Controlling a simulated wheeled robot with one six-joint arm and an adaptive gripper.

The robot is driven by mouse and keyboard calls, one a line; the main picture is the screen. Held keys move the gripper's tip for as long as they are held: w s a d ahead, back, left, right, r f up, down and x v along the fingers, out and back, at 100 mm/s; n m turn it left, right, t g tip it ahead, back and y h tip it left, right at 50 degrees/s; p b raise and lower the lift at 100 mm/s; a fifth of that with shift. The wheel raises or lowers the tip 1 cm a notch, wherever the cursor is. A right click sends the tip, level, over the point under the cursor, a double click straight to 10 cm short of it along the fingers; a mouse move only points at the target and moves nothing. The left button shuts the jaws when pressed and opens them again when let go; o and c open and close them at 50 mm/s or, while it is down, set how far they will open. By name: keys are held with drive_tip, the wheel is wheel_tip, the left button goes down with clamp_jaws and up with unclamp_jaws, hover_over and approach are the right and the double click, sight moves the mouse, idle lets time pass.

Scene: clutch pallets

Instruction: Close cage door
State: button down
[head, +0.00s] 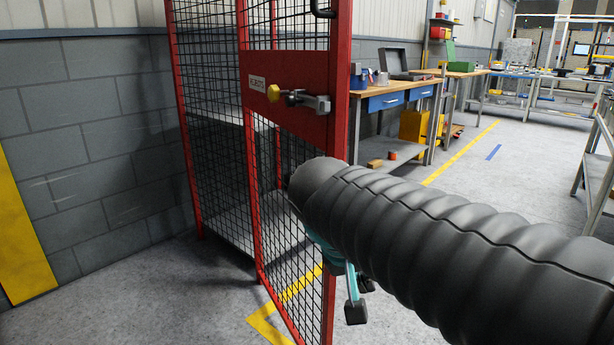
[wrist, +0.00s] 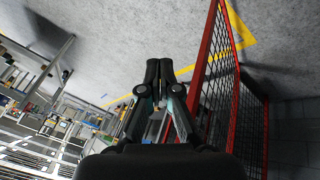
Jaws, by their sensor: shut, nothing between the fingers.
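The cage door (head: 288,90) is a red frame with black mesh. It stands open, swung out from the red cage (head: 183,120). In the wrist view the red-framed mesh (wrist: 206,62) stands just right of my fingers. My gripper (wrist: 159,68) is shut and empty, low beside the mesh. In the head view my black-sleeved arm hides most of it and covers part of the door's right edge. I cannot tell whether it touches the door.
Shelves (head: 215,118) show inside the cage. A grey block wall (head: 90,150) stands at left. A yellow floor line (head: 298,286) runs beneath the door. A workbench (head: 395,90) with blue drawers stands behind at right. The floor beyond is largely clear.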

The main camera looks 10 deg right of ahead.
drive_tip(key=w+a+r+m+h+b, duration=0.2)
drive_tip(key=w+a+r+m+h, duration=0.15)
drive_tip(key=w, duration=0.35)
drive_tip(key=w+a+r+m+h+b, duration=0.2)
drive_tip(key=w+r+h, duration=0.15)
drive_tip(key=w, duration=0.35)
drive_tip(key=w+a+r+m+t+h+b, duration=0.1)
drive_tip(key=w+a+r+m+h, duration=0.15)
drive_tip(key=a, duration=0.35)
drive_tip(key=w+a+r+m+t+h+b, duration=0.1)
drive_tip(key=w+a+r+m+h, duration=0.15)
drive_tip(key=a+m, duration=0.2)
drive_tip(key=x, duration=1.3)
drive_tip(key=shift+h, duration=0.4)
drive_tip(key=shift+d, duration=0.1)
